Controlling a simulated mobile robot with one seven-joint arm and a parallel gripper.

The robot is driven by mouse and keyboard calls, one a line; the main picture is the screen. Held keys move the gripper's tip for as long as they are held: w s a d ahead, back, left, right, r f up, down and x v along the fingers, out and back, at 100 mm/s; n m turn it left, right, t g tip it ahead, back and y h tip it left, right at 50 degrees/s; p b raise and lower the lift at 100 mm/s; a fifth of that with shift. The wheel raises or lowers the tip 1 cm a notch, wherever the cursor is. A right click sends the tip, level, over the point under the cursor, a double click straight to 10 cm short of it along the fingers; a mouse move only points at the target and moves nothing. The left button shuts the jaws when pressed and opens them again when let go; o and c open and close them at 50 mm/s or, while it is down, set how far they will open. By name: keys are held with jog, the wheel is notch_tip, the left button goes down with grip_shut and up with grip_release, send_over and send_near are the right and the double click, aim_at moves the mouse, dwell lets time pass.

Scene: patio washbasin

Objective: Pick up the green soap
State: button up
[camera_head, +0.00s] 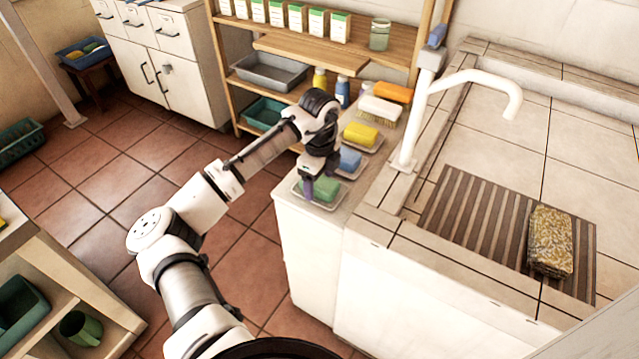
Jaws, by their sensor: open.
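The green soap (321,188) lies on a small pale dish (328,206) at the front end of the narrow white counter left of the washbasin. My gripper (308,190) points down at the soap's left side, with one dark finger in front of it. The fingers overlap the soap in the picture, and I cannot tell whether they touch it. The far finger is mostly hidden. The gripper is open and holds nothing that I can see.
A blue soap (349,160) sits close behind the green one, then a yellow soap (360,134) and a brush (379,110). A white faucet (414,120) rises to the right.

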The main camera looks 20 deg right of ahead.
aim_at(319, 181)
jog(key=shift+c, duration=0.3)
jog(key=c, duration=1.2)
jog(key=shift+r, duration=0.1)
notch_tip(319, 181, up, 20)
jog(key=shift+f+b, duration=0.1)
jog(key=shift+b, duration=0.6)
